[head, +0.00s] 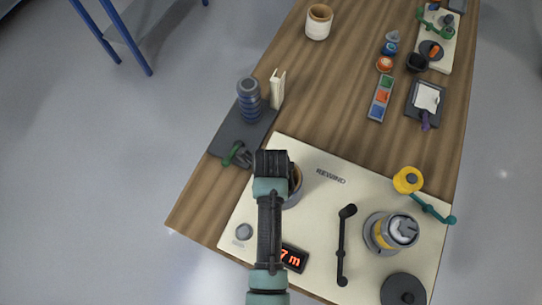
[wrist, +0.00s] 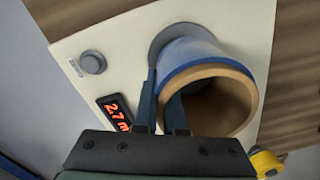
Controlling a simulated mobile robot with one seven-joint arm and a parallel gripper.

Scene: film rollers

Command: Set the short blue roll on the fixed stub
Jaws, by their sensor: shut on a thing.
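The short blue roll (wrist: 190,52) has a blue outside and an open brown cardboard core. In the wrist view it stands out from the cream board toward the camera, over a round grey base (wrist: 160,38). My gripper (wrist: 165,92) is shut on the roll's wall, with one finger outside and the other at the open core. In the head view my gripper (head: 272,162) hides part of the roll; its brown core (head: 296,180) shows beside it.
The cream board (head: 315,215) carries a red-lit display (head: 293,257), a grey button (head: 243,232), a black crank (head: 343,245), a yellow-grey reel (head: 385,233) and a yellow roller (head: 407,180). A dark tray (head: 223,138) with a blue ribbed stack (head: 250,103) stands behind. Bare wood lies behind the board.

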